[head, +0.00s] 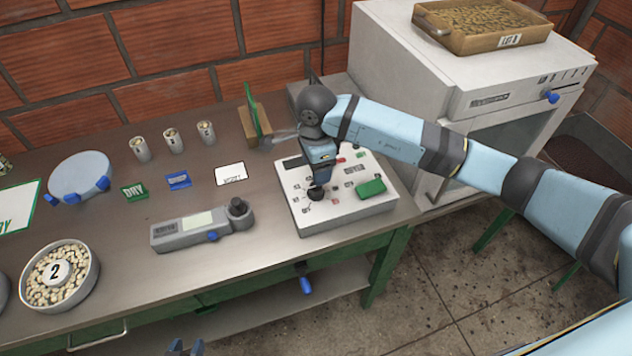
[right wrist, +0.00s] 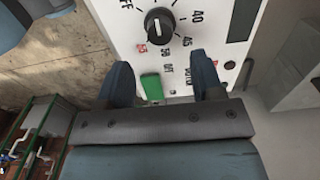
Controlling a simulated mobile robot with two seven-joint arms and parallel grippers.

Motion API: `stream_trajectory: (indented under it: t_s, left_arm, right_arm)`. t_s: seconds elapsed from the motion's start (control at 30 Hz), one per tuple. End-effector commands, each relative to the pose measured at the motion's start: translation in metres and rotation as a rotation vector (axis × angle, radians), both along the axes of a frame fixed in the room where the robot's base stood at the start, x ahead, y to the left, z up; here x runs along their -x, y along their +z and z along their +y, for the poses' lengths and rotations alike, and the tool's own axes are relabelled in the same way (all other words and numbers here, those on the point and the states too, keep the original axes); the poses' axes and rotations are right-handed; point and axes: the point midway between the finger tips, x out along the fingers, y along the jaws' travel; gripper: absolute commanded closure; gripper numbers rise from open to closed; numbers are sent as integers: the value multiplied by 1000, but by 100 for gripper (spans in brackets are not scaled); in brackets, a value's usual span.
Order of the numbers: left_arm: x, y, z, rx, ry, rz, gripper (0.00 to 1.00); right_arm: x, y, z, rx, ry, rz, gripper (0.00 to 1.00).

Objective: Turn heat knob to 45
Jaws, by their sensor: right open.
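The heat knob (right wrist: 159,25) is black and round with a white pointer line. It sits on a white control panel at the top of the right wrist view. The marks 40, 45 and 50 run down its right and lower side, and OFF is at upper left. Which mark the pointer is on is not clear. My right gripper (right wrist: 164,82) is open, its two fingers apart and empty, with the knob beyond the fingertips. In the head view the right gripper (head: 320,178) points down over the control box (head: 345,212). My left gripper (head: 186,348) shows only its blue tips at the bottom edge.
A green button (head: 371,188) is on the box's right side. A grey handheld meter (head: 190,232), a white card (head: 230,175) and a bowl of beans (head: 82,275) lie left on the bench. A green plate in a wooden block (head: 256,122) stands behind. A large white machine (head: 430,80) stands right.

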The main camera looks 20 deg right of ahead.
Motion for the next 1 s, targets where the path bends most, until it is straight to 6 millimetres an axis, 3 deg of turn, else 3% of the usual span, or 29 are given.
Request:
stream_trajectory:
  t_s: [0.1,0.3,0.5,0.77,0.9,1.0]
  left_arm:
    - [0,4,0,-1,-1,0,62]
    - [0,7,1,-1,-1,0,62]
    - [0,8,1,-1,-1,0,62]
    - [0,7,0,-1,-1,0,62]
    - [0,7,0,-2,-1,0,62]
    - [0,8,0,-2,-1,0,62]
  right_arm:
    - [1,-25,1,-1,-1,3,39]
    - [1,-55,1,-2,-1,2,39]
    - [0,-67,0,-2,-1,-1,39]
    - [0,-68,0,-2,0,-1,39]
    - [0,-68,0,-2,0,-1,71]
    - [0,-68,0,-2,0,-1,89]
